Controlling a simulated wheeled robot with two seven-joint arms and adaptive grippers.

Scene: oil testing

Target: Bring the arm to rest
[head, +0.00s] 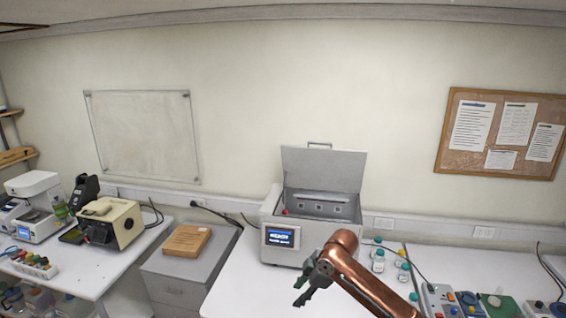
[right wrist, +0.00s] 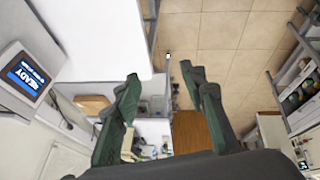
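My right arm (head: 360,280) is copper-coloured and comes in from the lower right of the head view. Its dark gripper (head: 301,291) is over the white bench, in front of the grey testing machine (head: 290,258). In the right wrist view the two green fingers of this gripper (right wrist: 160,75) are spread apart with nothing between them. The machine's lid (head: 324,170) stands open, and its lit screen (head: 280,237) shows in the head view. My left gripper is in neither view.
Small bottles (head: 378,262) with teal caps stand right of the machine, close to my right arm. Coloured control boxes (head: 440,300) sit at the lower right. A grey cabinet (head: 170,265) with a wooden box (head: 187,241) on top stands to the left. The bench (head: 235,290) left of the gripper is clear.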

